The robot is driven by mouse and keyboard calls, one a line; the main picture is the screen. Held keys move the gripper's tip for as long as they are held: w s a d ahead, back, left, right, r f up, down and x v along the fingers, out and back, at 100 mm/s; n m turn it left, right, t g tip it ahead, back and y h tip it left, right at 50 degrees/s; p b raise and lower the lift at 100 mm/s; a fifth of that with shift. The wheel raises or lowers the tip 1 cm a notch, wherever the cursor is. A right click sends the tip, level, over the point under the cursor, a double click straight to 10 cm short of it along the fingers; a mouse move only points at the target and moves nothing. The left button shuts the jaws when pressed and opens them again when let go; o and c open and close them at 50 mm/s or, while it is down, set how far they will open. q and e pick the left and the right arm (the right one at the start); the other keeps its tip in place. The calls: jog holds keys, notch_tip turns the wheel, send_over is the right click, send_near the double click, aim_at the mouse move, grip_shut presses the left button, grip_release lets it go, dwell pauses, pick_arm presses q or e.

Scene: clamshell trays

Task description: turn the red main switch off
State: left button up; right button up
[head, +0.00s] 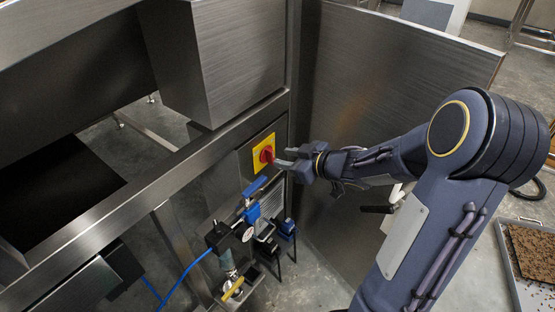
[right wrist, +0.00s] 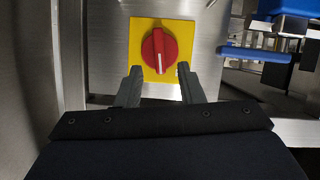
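The red main switch (head: 266,154) is a round red knob on a yellow square plate (head: 258,163), fixed to a steel box on the machine frame. In the right wrist view the red knob (right wrist: 159,48) shows whole, its grip bar upright in the picture and a white mark at the bar's lower end. My right gripper (head: 284,159) is at the switch, its fingers pointing at it. In the right wrist view the fingers (right wrist: 159,71) are spread, one on each side of the knob's lower part. I cannot tell whether they touch it. My left gripper is out of view.
A blue-handled valve (head: 254,188) with a gauge and blue hose sits just below the switch. A steel panel (head: 390,85) stands right of it, close to my right arm. A tray of brown material (head: 532,255) is at the far right.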

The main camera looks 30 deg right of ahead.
aim_at(273, 156)
jog(key=shift+b+x, duration=0.65)
jog(key=shift+x, duration=1.35)
grip_shut()
